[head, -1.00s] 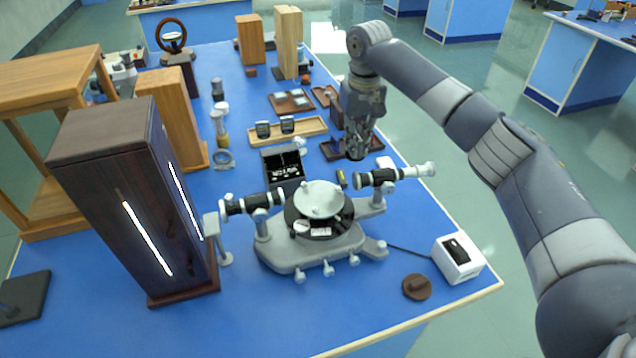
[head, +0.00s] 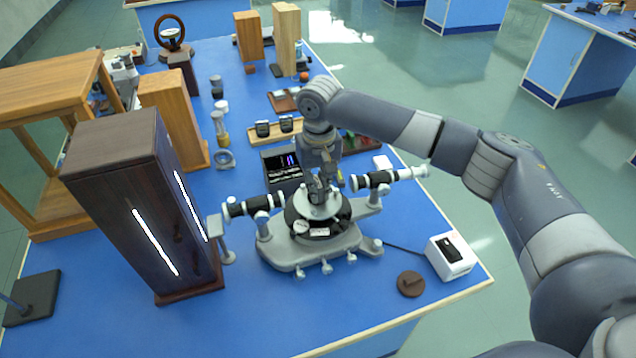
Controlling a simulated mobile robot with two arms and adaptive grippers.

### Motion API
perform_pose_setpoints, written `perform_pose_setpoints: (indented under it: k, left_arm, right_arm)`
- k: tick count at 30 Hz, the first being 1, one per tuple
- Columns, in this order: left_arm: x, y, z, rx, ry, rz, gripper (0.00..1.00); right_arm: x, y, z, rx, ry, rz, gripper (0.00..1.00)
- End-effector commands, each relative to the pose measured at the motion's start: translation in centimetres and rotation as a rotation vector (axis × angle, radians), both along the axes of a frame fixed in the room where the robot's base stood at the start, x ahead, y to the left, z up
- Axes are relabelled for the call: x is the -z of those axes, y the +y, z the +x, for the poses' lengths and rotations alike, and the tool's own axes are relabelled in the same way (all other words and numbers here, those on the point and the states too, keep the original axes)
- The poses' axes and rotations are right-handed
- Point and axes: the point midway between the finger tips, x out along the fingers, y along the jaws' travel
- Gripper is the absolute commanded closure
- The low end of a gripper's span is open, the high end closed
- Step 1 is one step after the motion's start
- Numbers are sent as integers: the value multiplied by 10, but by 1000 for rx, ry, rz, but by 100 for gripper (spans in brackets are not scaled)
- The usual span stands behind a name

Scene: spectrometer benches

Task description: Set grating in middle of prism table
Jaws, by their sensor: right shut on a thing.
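The spectrometer (head: 287,256) stands on the blue bench, with a collimator tube on its left and a telescope tube (head: 385,178) on its right. Its round pale prism table (head: 312,211) is at the centre, partly covered by my right gripper. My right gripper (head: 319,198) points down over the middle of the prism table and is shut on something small. The held thing is mostly hidden by the fingers, so I cannot make out the grating or tell whether it touches the table. My left gripper is not in view.
A tall dark lamp housing (head: 130,200) with lit slits stands left of the spectrometer. An open black case (head: 280,168) is behind it. A white box (head: 450,257) and a brown disc (head: 410,284) lie at the front right.

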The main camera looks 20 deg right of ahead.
Motion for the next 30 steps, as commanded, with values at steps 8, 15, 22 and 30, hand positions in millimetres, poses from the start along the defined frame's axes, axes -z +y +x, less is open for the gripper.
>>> perform_pose_setpoints:
  k: [8,15,22,30]
  left_arm:
    - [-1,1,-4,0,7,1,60]
    - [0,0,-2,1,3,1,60]
    - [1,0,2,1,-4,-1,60]
    - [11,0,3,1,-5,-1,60]
  right_arm:
    - [1,0,0,0,0,1,100]
    - [2,0,0,0,-1,0,69]
    - [1,0,1,0,-2,0,69]
    - [-38,0,1,-1,-6,2,69]
